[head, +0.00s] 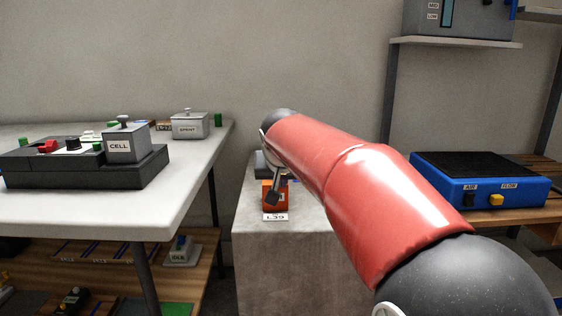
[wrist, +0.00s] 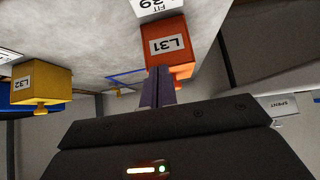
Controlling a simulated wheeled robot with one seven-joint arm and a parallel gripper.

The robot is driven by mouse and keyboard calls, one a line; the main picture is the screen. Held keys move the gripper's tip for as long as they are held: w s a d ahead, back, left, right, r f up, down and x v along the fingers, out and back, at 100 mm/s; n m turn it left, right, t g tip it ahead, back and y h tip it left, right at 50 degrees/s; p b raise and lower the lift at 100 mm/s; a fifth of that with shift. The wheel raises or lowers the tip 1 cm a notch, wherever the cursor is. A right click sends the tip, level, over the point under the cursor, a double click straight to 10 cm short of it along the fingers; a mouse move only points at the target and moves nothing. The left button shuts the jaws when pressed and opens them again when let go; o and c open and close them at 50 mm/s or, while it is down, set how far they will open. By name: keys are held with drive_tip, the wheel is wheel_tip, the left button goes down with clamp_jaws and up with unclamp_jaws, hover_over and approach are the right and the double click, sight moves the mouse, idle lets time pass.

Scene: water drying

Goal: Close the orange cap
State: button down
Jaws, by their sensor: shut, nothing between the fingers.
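The orange cap appears as an orange block labelled L31 (wrist: 180,37) in the wrist view, where the picture is upside down. In the head view the orange block (head: 267,189) sits on a grey pedestal (head: 285,245), partly hidden by my gripper. My gripper (wrist: 160,76) has its dark fingers together with nothing between them. The fingertips overlap the edge of the orange block in the wrist view; I cannot tell whether they touch it. In the head view my gripper (head: 273,197) is in front of the block.
A yellow block labelled L32 (wrist: 42,82) shows in the wrist view. A white table (head: 160,205) with the CELL box (head: 126,146) stands left. A blue AIR FLOW unit (head: 480,185) is on the right shelf.

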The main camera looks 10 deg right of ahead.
drive_tip(key=shift+s+a+f, duration=0.1)
drive_tip(key=shift+s+f, duration=0.1)
drive_tip(key=shift+f, duration=1)
drive_tip(key=shift+w+r+p, duration=0.2)
drive_tip(key=shift+r+p, duration=0.95)
drive_tip(key=shift+r, duration=0.2)
drive_tip(key=s+f+n+g+y+p, duration=0.1)
drive_tip(key=s+f+p, duration=0.3)
drive_tip(key=s, duration=2.9)
drive_tip(key=shift+s+f+n+g+y+p, duration=0.25)
drive_tip(key=shift+n+g+p, duration=0.5)
drive_tip(key=shift+p, duration=1.95)
